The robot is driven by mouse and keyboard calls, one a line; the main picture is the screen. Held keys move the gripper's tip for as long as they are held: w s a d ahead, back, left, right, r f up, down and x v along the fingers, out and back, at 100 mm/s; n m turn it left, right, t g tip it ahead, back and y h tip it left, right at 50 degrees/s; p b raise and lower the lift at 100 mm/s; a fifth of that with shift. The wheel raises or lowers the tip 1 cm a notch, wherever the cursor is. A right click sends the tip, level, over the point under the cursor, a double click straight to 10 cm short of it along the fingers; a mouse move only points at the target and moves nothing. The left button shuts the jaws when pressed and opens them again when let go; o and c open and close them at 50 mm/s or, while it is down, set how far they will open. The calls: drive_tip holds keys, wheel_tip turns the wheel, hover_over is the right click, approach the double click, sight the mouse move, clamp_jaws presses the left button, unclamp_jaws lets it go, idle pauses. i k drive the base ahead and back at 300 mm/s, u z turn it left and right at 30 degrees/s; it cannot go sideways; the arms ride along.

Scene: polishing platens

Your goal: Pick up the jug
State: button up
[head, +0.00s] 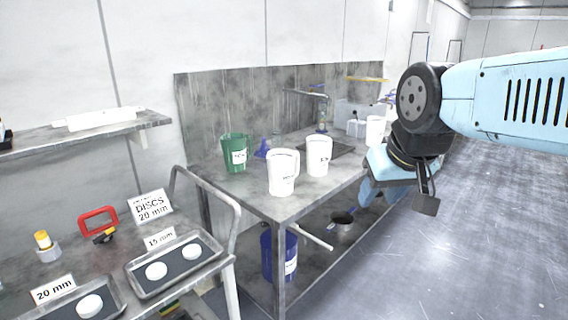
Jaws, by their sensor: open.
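Several jug-like vessels stand upright on the metal bench (300,203). A green jug (235,154) with a white label stands at the back left. Another white vessel (375,130) is farther right, partly hidden by my arm. My gripper (424,195) is at the right, beyond the bench's front edge, open and apart from the jugs. Only part of its dark fingers shows.
A blue funnel (262,149) stands behind the jugs, near a sink with a tap (322,112). The lower shelf holds a blue container (279,253) and a pan (342,222). A cart (234,270) with trays of discs stands at the front left. The floor at right is clear.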

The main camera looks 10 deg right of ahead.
sight(282, 162)
drive_tip(key=i, duration=0.85)
drive_tip(key=u, duration=0.05)
